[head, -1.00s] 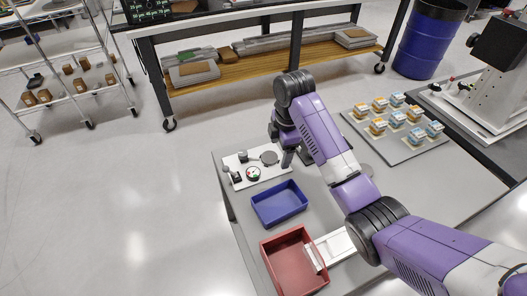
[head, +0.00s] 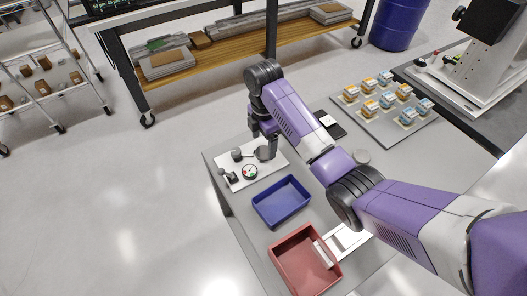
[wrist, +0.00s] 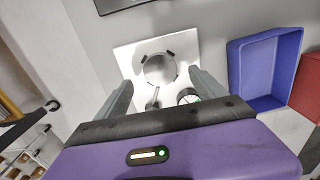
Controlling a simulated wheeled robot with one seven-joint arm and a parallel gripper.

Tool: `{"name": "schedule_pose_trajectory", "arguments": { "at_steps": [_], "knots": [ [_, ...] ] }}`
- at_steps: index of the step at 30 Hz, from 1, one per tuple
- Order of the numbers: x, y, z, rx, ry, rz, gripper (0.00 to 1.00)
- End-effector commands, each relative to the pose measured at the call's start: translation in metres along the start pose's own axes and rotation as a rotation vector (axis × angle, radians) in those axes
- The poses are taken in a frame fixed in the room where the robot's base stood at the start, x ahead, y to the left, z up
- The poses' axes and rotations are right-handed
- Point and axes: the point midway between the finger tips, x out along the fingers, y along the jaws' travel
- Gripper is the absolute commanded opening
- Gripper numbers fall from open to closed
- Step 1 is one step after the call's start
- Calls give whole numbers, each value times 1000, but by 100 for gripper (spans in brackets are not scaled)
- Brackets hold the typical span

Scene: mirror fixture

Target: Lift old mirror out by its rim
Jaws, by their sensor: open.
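The old mirror (wrist: 159,69) is a round grey disc on a white fixture plate (wrist: 127,58), with small dark clips at its edge. In the wrist view it lies ahead of and between the fingers of my gripper (wrist: 160,84), which are open, empty and apart from it. In the head view my gripper (head: 266,146) points down over the right part of the fixture plate (head: 262,178) and hides much of the mirror there. A round dial (head: 249,172) sits on the plate and also shows in the wrist view (wrist: 189,97) near the right finger.
A blue tray (head: 282,202) and a red tray (head: 305,261) stand in front of the fixture. A dark pad with a white piece (head: 330,122) lies behind my arm. A grey board (head: 388,128) carries several small blocks at the back right.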

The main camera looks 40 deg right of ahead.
Motion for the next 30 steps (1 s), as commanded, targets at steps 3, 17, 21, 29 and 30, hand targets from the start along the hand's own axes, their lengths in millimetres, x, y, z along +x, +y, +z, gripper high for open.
{"name": "schedule_pose_trajectory", "arguments": {
  "at_steps": [3, 17, 21, 29, 30],
  "knots": [
    [17, -2, 2, 2, 0, -4, 80],
    [38, 0, 2, 1, -1, 0, 76],
    [38, 0, 2, 1, 0, 0, 49],
    [38, 0, 2, 1, 0, 1, 9],
    [37, 0, 2, 1, 0, 1, 9]
  ]
}}
